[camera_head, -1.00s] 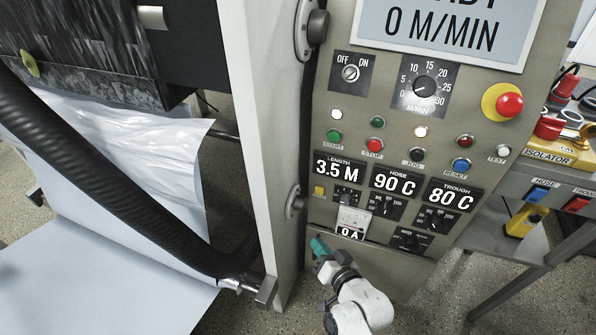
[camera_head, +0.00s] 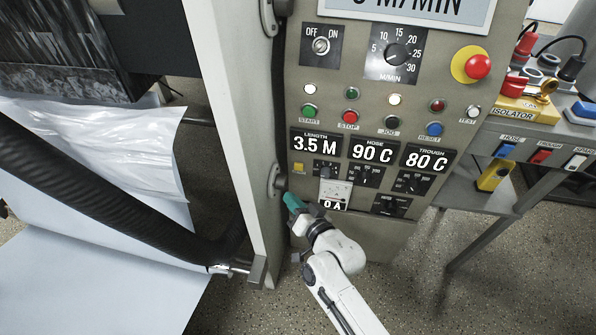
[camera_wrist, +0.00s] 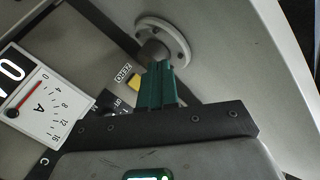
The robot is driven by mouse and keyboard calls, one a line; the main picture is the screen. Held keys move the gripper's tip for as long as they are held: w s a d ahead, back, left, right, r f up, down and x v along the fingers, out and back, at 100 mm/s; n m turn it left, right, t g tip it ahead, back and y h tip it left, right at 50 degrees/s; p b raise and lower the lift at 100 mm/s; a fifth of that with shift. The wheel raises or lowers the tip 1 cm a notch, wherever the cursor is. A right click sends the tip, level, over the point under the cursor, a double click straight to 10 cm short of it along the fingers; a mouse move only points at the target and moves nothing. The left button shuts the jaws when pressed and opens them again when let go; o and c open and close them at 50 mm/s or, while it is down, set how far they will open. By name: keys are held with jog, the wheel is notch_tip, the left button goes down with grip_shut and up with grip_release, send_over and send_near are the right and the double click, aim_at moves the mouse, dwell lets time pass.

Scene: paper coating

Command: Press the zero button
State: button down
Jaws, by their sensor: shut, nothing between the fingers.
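In the wrist view the yellow button (camera_wrist: 133,82) shows beside a "ZERO" label, partly hidden behind my fingers. My gripper (camera_head: 290,199) has teal fingers, is shut and empty, and points up at the panel just below the button. In the wrist view its fingertips (camera_wrist: 160,68) lie just right of the button, in front of a round grey hinge-like fitting (camera_wrist: 165,40). I cannot tell whether they touch anything.
An ammeter (camera_head: 335,192) reading 0 A sits right of my fingers. Selector knobs (camera_head: 365,175) and a row of coloured buttons (camera_head: 350,117) surround it. A red emergency knob (camera_head: 477,66) is at upper right. A pale upright post (camera_head: 222,110) with a fitting (camera_head: 275,181) stands close left.

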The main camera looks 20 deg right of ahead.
aim_at(299, 167)
jog(key=w+d+b, duration=0.4)
jog(key=w+b, duration=0.1)
jog(key=b, duration=0.1)
jog(key=shift+w, duration=0.35)
jog(key=shift+w+d, duration=0.1)
jog(key=shift+d, duration=0.05)
dwell(1.7)
jog(key=shift+w+d+b, duration=0.15)
jog(key=shift+w+b, duration=0.1)
jog(key=shift+b, duration=0.2)
jog(key=shift+w+d+b, duration=0.25)
jog(key=shift+w+b, duration=0.05)
dwell(0.6)
jog(key=shift+s, duration=0.1)
jog(key=shift+s+a+p, duration=0.45)
jog(key=shift+s+p, duration=0.1)
jog(key=shift+p, duration=0.1)
